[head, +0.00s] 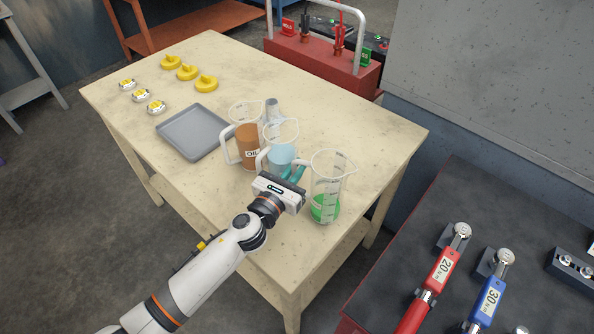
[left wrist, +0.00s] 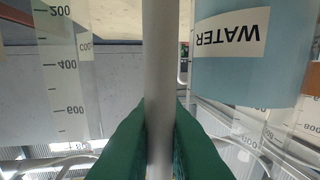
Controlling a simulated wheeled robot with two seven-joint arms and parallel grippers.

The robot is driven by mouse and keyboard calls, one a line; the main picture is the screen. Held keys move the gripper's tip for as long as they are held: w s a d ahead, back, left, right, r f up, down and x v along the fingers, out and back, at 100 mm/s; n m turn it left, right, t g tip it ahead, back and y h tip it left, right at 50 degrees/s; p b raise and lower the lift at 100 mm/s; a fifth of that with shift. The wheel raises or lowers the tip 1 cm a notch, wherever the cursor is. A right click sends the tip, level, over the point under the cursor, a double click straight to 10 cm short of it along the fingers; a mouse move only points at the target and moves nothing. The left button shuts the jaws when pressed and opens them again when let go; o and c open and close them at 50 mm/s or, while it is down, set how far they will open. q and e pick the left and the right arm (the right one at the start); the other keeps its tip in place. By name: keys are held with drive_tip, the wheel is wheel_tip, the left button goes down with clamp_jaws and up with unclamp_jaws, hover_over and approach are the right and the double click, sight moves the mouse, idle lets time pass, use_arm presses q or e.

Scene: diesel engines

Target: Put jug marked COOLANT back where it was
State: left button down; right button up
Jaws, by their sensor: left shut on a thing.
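The COOLANT jug (head: 325,205) is clear, with a little green liquid at its bottom. It is upright at the near right of the wooden table; I cannot tell whether its base touches the top. My left gripper (head: 293,174) is shut on its handle, to the left of its body. In the left wrist view the teal fingers (left wrist: 160,145) close on the grey handle bar (left wrist: 159,60). My right gripper is not in view.
A grey tray (head: 192,132) and several yellow caps (head: 187,72) lie farther left. The table's right corner (head: 400,135) is clear.

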use_arm(q)
drive_tip(key=shift+f, duration=0.15)
drive_tip(key=c, duration=1.8)
unclamp_jaws()
drive_tip(key=shift+o, duration=0.2)
drive_tip(key=b+v, duration=0.2)
drive_tip(key=v, duration=1)
drive_tip(key=shift+r, duration=0.25)
